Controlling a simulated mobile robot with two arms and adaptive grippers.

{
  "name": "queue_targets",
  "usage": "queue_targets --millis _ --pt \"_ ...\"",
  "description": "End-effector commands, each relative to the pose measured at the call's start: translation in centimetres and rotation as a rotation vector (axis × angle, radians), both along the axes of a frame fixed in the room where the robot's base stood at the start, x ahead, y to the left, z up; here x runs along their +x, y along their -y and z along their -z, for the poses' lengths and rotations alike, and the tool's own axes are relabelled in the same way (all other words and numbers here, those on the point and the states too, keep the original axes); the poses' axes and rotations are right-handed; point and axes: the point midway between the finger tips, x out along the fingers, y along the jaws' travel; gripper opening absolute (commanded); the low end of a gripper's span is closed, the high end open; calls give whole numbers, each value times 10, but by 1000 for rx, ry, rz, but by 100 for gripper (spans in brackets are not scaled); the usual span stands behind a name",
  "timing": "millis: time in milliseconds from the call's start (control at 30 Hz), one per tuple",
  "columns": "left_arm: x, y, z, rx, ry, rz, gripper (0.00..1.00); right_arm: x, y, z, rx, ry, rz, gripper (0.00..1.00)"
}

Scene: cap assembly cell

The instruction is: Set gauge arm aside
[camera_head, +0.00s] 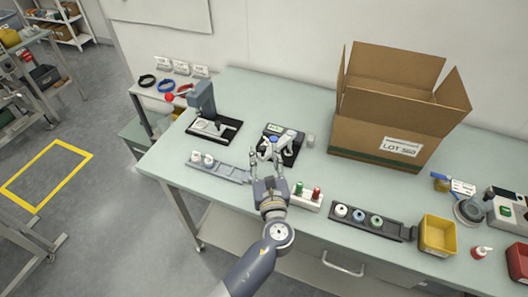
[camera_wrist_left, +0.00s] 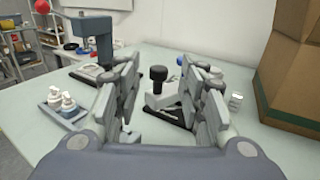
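A small gauge-like fixture with a black base (camera_head: 291,157) stands on the table, left of the carton. A pale arm with a bluish part (camera_head: 284,139) lies over it; I take this as the gauge arm. In the left wrist view a black knob (camera_wrist_left: 158,73) on a grey piece (camera_wrist_left: 158,98) stands over the dark base, ahead of my fingers. My left gripper (camera_head: 268,153) is at the fixture's near left side; in the wrist view its fingers (camera_wrist_left: 160,95) are spread with a gap between them. Contact cannot be told. My right gripper is not in view.
A large open carton (camera_head: 385,130) stands right of the fixture. A press-like device (camera_head: 203,100) is to the left, and a grey strip with white parts (camera_head: 225,171) lies nearer. A tray with several spools (camera_head: 352,227) and a yellow bin (camera_head: 437,235) are at right.

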Motion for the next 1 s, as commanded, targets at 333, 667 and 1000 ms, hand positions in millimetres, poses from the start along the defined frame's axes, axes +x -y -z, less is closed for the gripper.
queue_targets --millis 333,667,1000 --pt "-73 15 1 -2 -3 0 38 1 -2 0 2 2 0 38" --pt "-99 21 0 -1 0 0 38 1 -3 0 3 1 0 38" --pt "-100 13 5 -41 -12 -17 8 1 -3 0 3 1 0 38"
